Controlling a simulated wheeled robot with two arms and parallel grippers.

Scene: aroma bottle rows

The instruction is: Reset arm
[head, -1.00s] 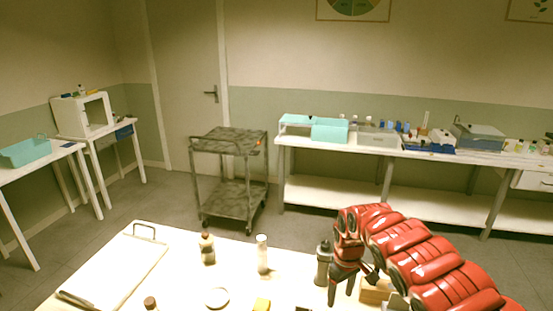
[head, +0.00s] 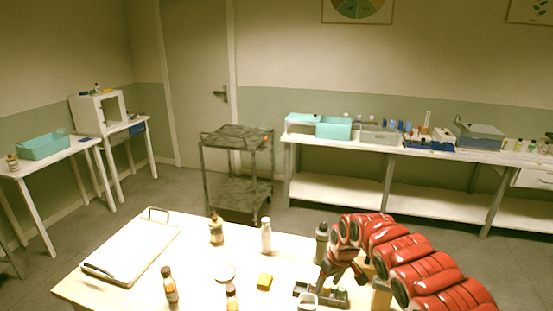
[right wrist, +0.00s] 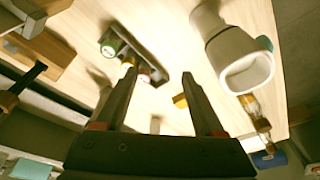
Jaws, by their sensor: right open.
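My right arm (head: 400,255), red and segmented, reaches in from the right over the near table (head: 120,285). Its gripper (head: 342,278) points down above the table's right part, close to a dark tray (head: 335,295). In the right wrist view the two dark fingers (right wrist: 163,82) stand apart with nothing gripped between them. The tray (right wrist: 135,50) with small round-topped items shows beyond them. A white cup-like vessel (right wrist: 232,55) is to the right of the fingers, apart from them. My left gripper is not in view.
A grey bottle (head: 321,243) stands just behind the gripper. A white bottle (head: 266,236), brown bottles (head: 170,286), a yellow block (head: 264,282), a round white dish (head: 225,273) and a clipboard-like board (head: 132,250) are on the table. A cart (head: 237,165) stands behind.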

